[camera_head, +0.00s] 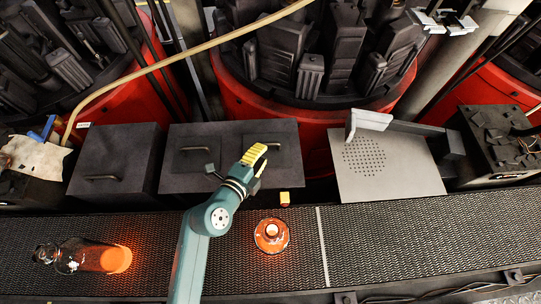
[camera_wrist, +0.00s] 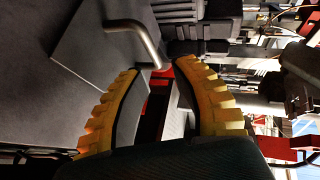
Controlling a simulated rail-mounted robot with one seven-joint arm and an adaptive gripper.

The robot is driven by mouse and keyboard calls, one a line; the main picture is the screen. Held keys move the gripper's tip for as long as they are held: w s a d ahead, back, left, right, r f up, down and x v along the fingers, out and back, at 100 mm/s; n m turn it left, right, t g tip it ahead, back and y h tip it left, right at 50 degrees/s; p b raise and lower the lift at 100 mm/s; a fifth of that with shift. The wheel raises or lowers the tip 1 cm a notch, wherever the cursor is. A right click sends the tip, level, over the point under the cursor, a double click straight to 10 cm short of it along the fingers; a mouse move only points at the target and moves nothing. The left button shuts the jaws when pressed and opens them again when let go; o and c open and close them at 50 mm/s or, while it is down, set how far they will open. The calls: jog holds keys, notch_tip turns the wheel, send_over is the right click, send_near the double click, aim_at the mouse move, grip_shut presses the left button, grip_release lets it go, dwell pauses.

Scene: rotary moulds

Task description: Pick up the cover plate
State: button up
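No part is clearly marked as the cover plate. The likeliest is a light grey flat plate (camera_head: 400,181) with a patch of small holes, lying at the right behind the conveyor, a pale bar along its back edge. My gripper (camera_head: 258,160), with yellow ribbed fingers, is left of that plate and above the front of a dark box. In the wrist view my gripper (camera_wrist: 160,68) is open, fingers apart with nothing held. A dark panel (camera_wrist: 98,50) with a metal bar handle (camera_wrist: 146,40) shows beyond the upper finger tips; I cannot tell whether anything touches.
Dark boxes (camera_head: 115,160) with handles stand left of the grey plate. The conveyor (camera_head: 390,240) runs across the front, with a glowing bottle (camera_head: 90,257) and a round glowing glass piece (camera_head: 271,235). Red rotary moulds (camera_head: 300,115) stand behind. A dark machine block (camera_head: 495,140) is at the right.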

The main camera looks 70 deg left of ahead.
aim_at(265, 153)
jog(key=shift+w+a+f+p, duration=0.15)
jog(key=shift+w+a+f, duration=0.5)
jog(key=shift+a, duration=0.25)
jog(key=shift+w+a+f+p, duration=0.15)
jog(key=shift+w+a+f, duration=0.5)
jog(key=shift+a, duration=0.25)
grip_shut()
